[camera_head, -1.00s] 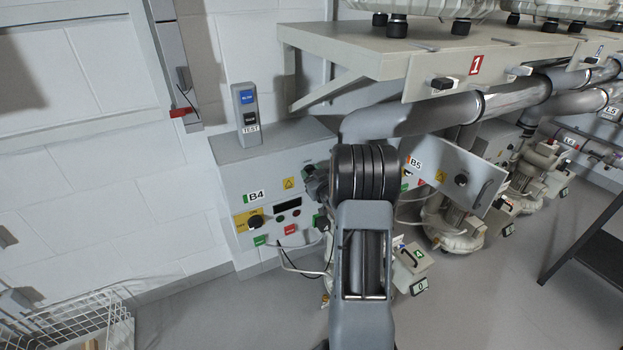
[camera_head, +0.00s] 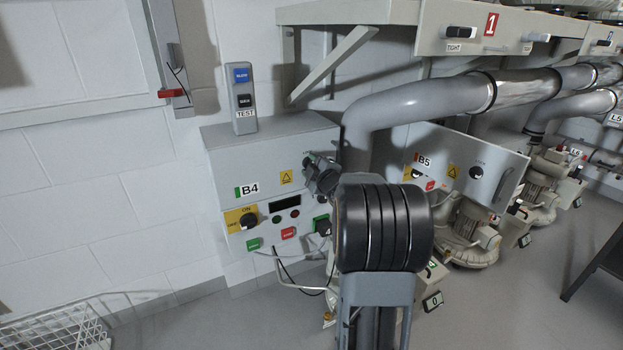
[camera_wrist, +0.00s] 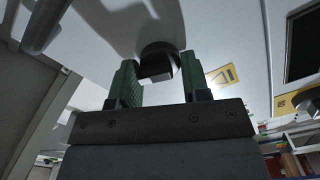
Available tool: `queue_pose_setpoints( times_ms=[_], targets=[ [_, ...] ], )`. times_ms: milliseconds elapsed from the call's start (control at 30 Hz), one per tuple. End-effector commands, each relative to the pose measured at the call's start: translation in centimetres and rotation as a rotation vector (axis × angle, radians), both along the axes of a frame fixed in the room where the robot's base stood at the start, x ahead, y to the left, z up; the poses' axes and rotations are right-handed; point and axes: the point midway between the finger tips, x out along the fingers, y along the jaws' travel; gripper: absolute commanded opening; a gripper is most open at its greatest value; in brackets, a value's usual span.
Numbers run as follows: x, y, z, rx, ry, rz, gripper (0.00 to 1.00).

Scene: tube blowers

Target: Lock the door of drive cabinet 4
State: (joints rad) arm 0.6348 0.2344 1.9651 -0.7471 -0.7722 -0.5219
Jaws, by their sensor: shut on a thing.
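Drive cabinet 4, labelled B4 (camera_head: 220,170), stands against the wall, its door lying flush with the front as far as I can see. My gripper (camera_head: 309,167) is at the upper right of that door and hides most of the lock there. In the wrist view, my gripper (camera_wrist: 158,75) has its two green-padded fingers on either side of a black knob (camera_wrist: 160,62) on the pale door. It is shut on this knob. The exact turn of the knob is hard to read.
Cabinet B5 (camera_head: 445,150) is to the right, its door apparently swung out, with a black lock knob (camera_head: 475,172). A grey pipe (camera_head: 420,105) passes above my arm. A shelf (camera_head: 345,13) overhangs. A wire basket (camera_head: 55,330) stands at lower left.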

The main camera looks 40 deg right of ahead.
Motion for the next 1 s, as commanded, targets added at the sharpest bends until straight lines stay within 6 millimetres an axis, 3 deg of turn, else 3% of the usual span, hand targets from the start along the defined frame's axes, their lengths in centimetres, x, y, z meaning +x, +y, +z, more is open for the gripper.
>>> queue_pose_setpoints(
  times_ms=[500, 1000],
  targets=[
    [0.14, 0.39, 0.68, -0.376, 0.030, 0.004, 0.19],
    [0.15, 0.52, 1.01, -0.484, 0.044, 0.006, 0.19]
  ],
)
